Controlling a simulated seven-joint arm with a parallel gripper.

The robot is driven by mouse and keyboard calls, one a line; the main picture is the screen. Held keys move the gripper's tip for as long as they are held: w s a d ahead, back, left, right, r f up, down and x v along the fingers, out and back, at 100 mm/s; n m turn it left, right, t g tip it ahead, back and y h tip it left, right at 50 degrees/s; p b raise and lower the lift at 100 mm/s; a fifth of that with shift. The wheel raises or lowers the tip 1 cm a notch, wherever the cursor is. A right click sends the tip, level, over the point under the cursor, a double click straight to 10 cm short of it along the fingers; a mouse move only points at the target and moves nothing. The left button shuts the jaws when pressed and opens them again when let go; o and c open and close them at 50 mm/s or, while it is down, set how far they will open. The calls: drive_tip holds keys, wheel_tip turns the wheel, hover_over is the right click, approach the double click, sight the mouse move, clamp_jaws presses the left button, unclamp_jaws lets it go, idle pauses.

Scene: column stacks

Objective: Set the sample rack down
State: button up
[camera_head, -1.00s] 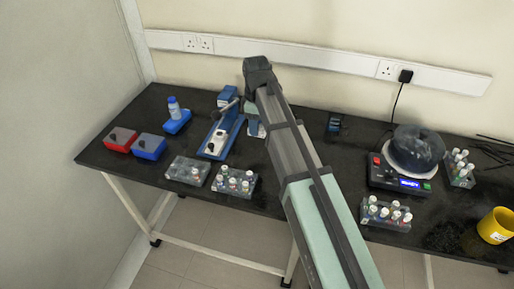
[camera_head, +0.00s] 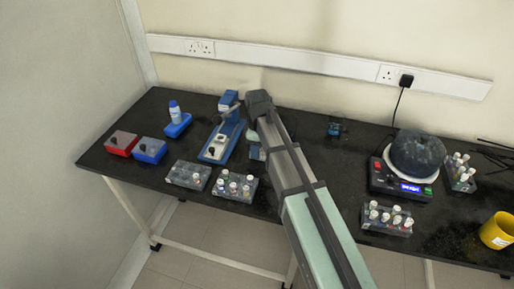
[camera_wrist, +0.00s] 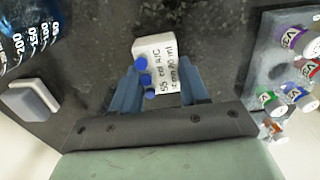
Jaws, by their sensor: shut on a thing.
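My gripper (camera_wrist: 160,90) has two blue fingers, one on each side of a white block (camera_wrist: 153,45) with handwritten-looking black text, in the wrist view. A few blue round caps line the left side of this block, so it looks like the sample rack, but its full shape is hidden. My gripper is shut on it, above the dark bench top (camera_wrist: 100,65). Whether the block touches the bench I cannot tell. In the head view my arm hides the block, and its end is over the middle of the bench, right of the blue instrument (camera_head: 222,142).
A grey rack of vials (camera_wrist: 262,60) is close at right in the wrist view; a graduated vessel (camera_wrist: 25,35) is at upper left. In the head view, two racks (camera_head: 187,177) (camera_head: 237,195) stand front left, and a scale (camera_head: 385,182) and another rack (camera_head: 370,228) stand right.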

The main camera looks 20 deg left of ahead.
drive_tip(key=o, duration=1.1)
drive_tip(key=shift+f, duration=0.1)
wheel_tip(320, 180, up, 12)
drive_tip(key=shift+r, duration=0.2)
